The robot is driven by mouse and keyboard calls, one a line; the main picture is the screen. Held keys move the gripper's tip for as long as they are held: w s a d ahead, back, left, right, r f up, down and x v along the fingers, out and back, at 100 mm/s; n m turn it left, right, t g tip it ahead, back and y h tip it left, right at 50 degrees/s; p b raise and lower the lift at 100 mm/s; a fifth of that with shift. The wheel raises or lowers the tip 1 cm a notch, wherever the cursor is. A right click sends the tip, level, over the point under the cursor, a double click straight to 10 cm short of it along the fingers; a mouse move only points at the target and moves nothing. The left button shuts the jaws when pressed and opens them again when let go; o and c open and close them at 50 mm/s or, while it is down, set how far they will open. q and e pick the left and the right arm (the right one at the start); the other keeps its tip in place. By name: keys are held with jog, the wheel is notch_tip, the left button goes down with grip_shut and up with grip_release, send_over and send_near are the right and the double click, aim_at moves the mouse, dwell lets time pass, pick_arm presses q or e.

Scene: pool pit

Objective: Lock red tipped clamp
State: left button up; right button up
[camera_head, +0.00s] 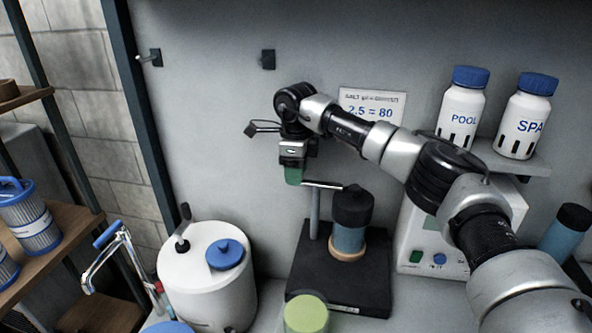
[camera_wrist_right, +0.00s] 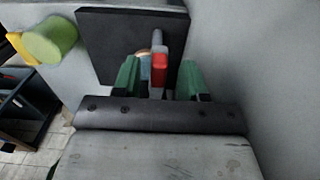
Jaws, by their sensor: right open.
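The clamp's red tip (camera_wrist_right: 159,68) shows in the right wrist view, on a grey bar between the two green fingers of my right gripper (camera_wrist_right: 157,80). The fingers are open, with a gap on each side of the tip. In the head view, my right gripper (camera_head: 293,176) hangs at the left end of a thin metal bar (camera_head: 324,185) on the black stand (camera_head: 300,270). The red tip is not visible there. A dark-capped blue cylinder (camera_head: 349,238) stands upright on the stand in a tan ring. My left gripper is not in view.
A white canister (camera_head: 205,285) stands left of the stand. A green-lidded container (camera_head: 305,313) is in front. A white box (camera_head: 415,235) stands right, below a shelf with POOL (camera_head: 462,108) and SPA (camera_head: 525,118) bottles. The wall is close behind.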

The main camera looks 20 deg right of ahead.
notch_tip(320, 180, up, 9)
jog(key=shift+r+b, duration=0.15)
jog(key=shift+b, duration=0.65)
jog(key=shift+r, duration=0.75)
